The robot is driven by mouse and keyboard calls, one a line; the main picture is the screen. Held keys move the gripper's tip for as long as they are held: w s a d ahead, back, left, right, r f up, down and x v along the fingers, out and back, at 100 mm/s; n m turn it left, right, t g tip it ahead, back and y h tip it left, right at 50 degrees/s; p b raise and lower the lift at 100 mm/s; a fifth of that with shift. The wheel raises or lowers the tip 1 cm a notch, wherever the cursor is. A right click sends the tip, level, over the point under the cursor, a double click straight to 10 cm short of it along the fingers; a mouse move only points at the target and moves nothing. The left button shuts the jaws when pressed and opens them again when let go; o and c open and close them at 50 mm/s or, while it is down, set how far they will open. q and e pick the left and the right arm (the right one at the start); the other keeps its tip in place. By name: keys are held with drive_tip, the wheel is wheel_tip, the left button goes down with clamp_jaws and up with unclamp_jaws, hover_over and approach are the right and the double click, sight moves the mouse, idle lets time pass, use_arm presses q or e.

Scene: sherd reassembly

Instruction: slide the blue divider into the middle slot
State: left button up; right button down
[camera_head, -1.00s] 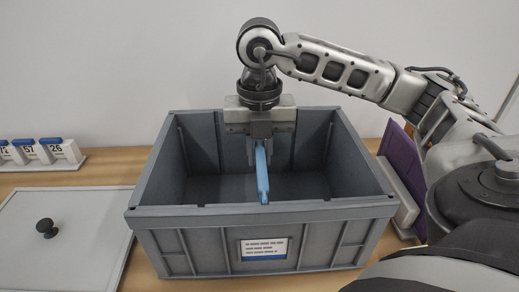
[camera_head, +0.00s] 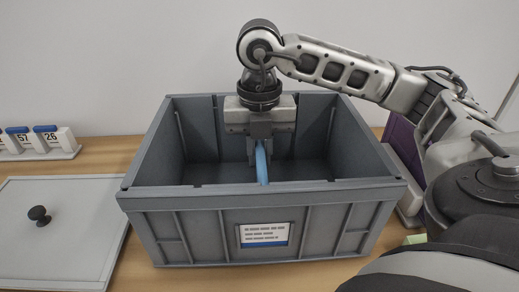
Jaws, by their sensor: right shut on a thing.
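The blue divider (camera_head: 262,165) shows in the head view as a thin upright strip inside the grey crate (camera_head: 215,196), near the middle of its width. My right gripper (camera_head: 262,152) is shut on its top and points down into the crate. The divider's near end is close behind the front wall, and its lower part is hidden by that wall. The middle slot itself cannot be made out, so I cannot tell whether the divider's edges sit in it. My left gripper is not in view.
A grey lid (camera_head: 75,205) with a black knob (camera_head: 39,215) lies left of the crate. A rack with numbered blue-topped tabs (camera_head: 45,140) stands behind it. Purple panels (camera_head: 402,150) in a light holder stand at the right, partly behind my right arm.

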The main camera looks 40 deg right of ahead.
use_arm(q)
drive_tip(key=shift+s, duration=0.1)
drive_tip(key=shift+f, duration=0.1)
use_arm(e)
drive_tip(key=c, duration=1.3)
unclamp_jaws()
use_arm(q)
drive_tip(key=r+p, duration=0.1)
drive_tip(key=p, duration=0.2)
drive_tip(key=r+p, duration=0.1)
drive_tip(key=p, duration=0.3)
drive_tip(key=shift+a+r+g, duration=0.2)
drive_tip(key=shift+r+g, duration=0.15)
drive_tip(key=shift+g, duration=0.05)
use_arm(e)
wheel_tip(320, 180, up, 16)
drive_tip(key=shift+f, duration=0.1)
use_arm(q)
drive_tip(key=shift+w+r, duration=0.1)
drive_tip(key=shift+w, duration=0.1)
